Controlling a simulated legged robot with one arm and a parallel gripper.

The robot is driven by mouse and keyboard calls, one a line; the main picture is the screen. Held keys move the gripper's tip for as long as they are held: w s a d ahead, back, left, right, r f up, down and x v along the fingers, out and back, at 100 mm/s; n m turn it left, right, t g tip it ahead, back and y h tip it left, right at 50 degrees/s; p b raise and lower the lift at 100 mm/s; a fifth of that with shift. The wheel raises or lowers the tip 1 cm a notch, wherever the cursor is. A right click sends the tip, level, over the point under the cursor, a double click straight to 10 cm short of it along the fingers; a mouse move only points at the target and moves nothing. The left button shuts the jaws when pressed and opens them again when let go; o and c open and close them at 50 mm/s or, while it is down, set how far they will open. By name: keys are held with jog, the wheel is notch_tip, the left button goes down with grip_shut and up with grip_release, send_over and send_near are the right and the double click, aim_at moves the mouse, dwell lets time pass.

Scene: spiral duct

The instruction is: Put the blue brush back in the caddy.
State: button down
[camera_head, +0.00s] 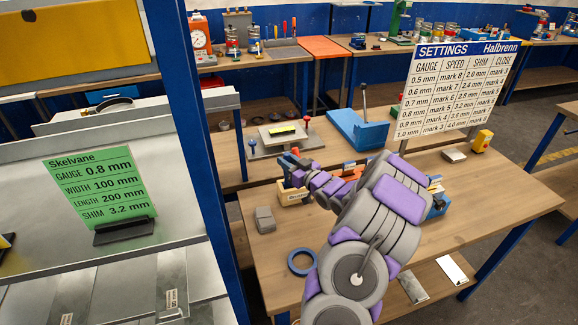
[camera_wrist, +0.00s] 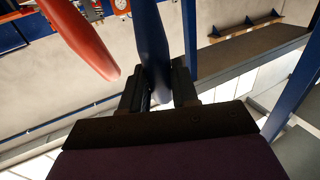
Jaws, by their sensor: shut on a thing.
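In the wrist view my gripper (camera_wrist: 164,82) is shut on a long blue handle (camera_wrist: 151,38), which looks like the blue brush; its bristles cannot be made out. A red-orange handle-like thing (camera_wrist: 82,38) is to its left, apart from my fingers. In the head view my arm reaches over the wooden workbench, with my gripper (camera_head: 288,165) at its far left end, small and partly hidden. A pale wooden block-like holder (camera_head: 293,196) stands just below it; I cannot tell whether this is the caddy. The brush is not clear in the head view.
A grey block (camera_head: 265,219) and a blue tape ring (camera_head: 302,262) lie on the bench. A settings board (camera_head: 455,85) stands behind, near a blue tool (camera_head: 358,130). A blue post (camera_head: 190,130) and the sheet-metal machine (camera_head: 110,245) are at left. The bench's right part is mostly clear.

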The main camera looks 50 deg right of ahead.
jog(key=shift+a+f, duration=0.15)
jog(key=shift+f, duration=0.35)
jog(key=shift+d, duration=0.3)
jog(key=c, duration=1.1)
grip_release()
jog(key=shift+d+f, duration=0.1)
jog(key=shift+d, duration=0.15)
jog(key=shift+o, duration=1.3)
jog(key=shift+a, duration=0.35)
jog(key=s+a+p, duration=0.1)
jog(key=s, duration=1.1)
jog(key=shift+p, duration=0.35)
